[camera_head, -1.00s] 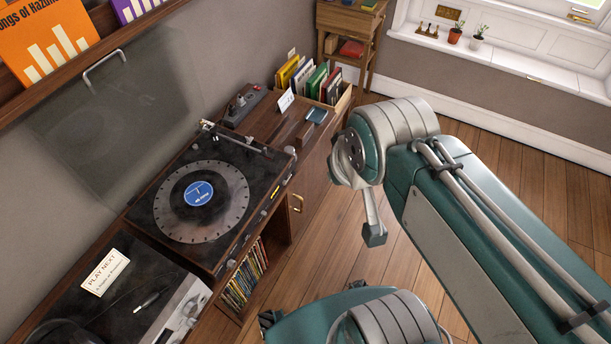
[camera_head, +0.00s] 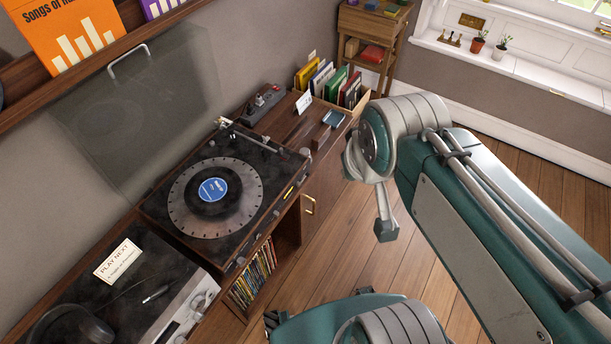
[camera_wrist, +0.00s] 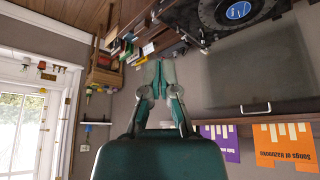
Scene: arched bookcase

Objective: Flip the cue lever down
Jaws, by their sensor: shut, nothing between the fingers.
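The turntable (camera_head: 158,204) sits on the wooden cabinet in the head view, with a black record with a blue label (camera_head: 212,190) on its platter. Its silver tonearm (camera_head: 250,139) lies along the far edge, with the pivot at the back corner. The cue lever is too small to tell apart from the pivot parts. The tinted dust cover (camera_head: 140,115) stands raised behind. My gripper (camera_wrist: 160,66) is shut and empty in the wrist view. The turntable (camera_wrist: 183,17) shows upside down beyond it at the upper right, apart from the fingers.
A control box (camera_head: 262,104), a white card (camera_head: 304,102) and a crate of records (camera_head: 355,108) stand right of the turntable. A shelf (camera_head: 60,92) with record sleeves hangs at upper left. Headphones (camera_head: 75,325) lie at lower left. The floor (camera_head: 330,265) beside the cabinet is open.

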